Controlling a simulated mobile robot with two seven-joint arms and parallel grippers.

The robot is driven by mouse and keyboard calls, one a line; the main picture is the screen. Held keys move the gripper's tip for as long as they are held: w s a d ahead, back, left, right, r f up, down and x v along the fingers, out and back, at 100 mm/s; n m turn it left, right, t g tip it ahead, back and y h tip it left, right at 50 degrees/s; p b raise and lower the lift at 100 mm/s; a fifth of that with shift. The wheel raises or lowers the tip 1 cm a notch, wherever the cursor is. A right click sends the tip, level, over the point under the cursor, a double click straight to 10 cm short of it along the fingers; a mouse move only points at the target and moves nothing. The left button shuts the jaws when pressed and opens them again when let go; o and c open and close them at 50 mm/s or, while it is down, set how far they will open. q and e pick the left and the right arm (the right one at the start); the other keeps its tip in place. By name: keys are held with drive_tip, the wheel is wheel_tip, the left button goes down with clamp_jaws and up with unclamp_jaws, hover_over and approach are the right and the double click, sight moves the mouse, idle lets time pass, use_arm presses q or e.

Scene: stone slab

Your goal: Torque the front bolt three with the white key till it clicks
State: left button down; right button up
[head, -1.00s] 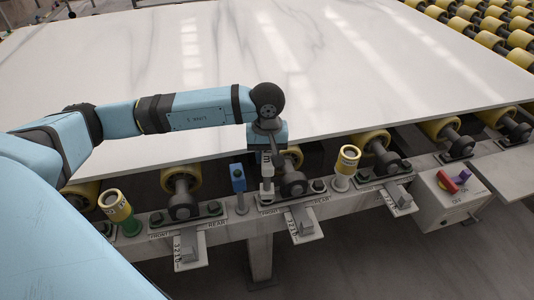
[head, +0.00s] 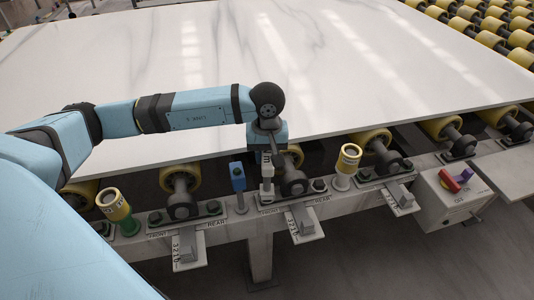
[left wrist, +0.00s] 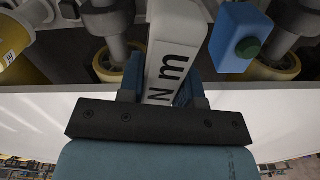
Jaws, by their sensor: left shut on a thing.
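The white key (head: 267,172) stands upright at the front of the middle bearing block, over the place of its left bolt, beside the "FRONT" label. Its foot hides that bolt. In the left wrist view the key (left wrist: 172,45) shows a pale face with black "Nm" lettering. My left gripper (head: 267,153) is shut on the key's upper part from above; its dark fingers flank the key in the left wrist view (left wrist: 163,88). I cannot read which bolt number this is. My right gripper is not in view.
A blue key (head: 237,178) stands just left of the white one. Yellow-topped posts stand farther left (head: 114,204) and right (head: 347,158). A pale stone slab (head: 200,70) lies behind, over rollers. A switch box (head: 452,195) is at right.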

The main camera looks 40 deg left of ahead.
use_arm(q)
drive_tip(key=shift+f+b, duration=0.35)
drive_tip(key=shift+f, duration=0.1)
idle(0.5)
